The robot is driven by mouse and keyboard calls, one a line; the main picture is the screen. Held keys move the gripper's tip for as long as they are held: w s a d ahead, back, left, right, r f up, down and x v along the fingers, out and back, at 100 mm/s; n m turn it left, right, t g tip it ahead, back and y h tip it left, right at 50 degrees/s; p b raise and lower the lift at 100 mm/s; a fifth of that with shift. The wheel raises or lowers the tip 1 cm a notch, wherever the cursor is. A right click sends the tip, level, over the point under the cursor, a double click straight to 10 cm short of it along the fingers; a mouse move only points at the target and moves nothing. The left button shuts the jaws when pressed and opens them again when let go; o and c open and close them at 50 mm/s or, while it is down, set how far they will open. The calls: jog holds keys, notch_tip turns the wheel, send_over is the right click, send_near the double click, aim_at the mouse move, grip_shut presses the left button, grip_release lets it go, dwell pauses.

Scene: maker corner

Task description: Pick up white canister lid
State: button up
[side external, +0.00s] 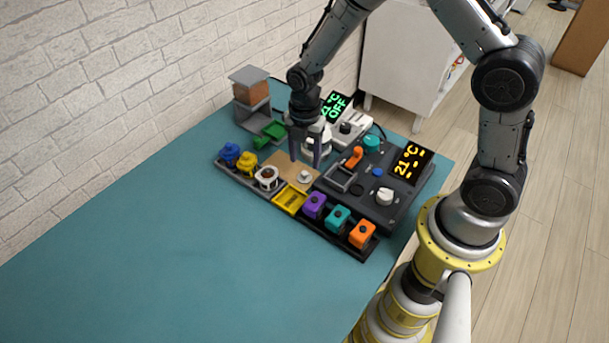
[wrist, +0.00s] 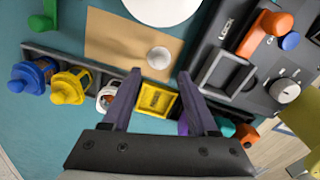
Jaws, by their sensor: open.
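The white canister lid (side external: 304,177) lies on a tan board, apart from the canisters. In the wrist view the round white lid (wrist: 159,57) is on the board just beyond my fingertips, roughly in line with the gap between them. My gripper (side external: 305,161) is open and empty, pointing down over the board. In the wrist view its two fingers (wrist: 159,76) are spread wide. The white canister (side external: 267,178) stands open in the rack with brown contents. In the wrist view the white canister (wrist: 107,95) is partly hidden by the left finger.
Blue (side external: 231,154) and yellow (side external: 247,163) lidded canisters share the rack. A dark control panel (side external: 382,207) with knobs is right of the board (wrist: 115,42). The table's front left is clear.

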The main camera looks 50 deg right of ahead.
aim_at(305, 172)
notch_tip(305, 172, down, 5)
jog(key=shift+w+d+r, duration=0.1)
jog(key=shift+w+d, duration=0.05)
grip_shut()
dwell(0.4)
